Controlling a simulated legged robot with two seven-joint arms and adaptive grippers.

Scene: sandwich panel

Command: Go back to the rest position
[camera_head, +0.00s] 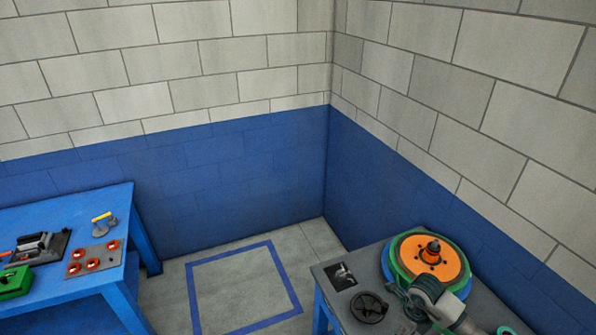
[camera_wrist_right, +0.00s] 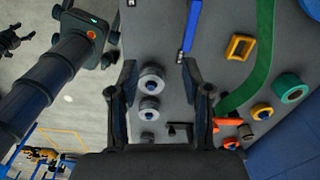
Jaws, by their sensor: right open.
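My right gripper (camera_wrist_right: 157,85) shows in the right wrist view with its two dark fingers wide apart. The gap between them is empty. Beyond the gap, two grey round pieces (camera_wrist_right: 151,79) lie on a dark grey bench top (camera_wrist_right: 222,62), apart from the fingers.
A grey-topped bench (camera_head: 334,298) at right holds an orange and green disc (camera_head: 431,257) and a black wheel (camera_head: 369,307). A blue bench (camera_head: 72,210) at left holds a plate with red rings (camera_head: 93,260). The floor square (camera_head: 242,288) between them is clear.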

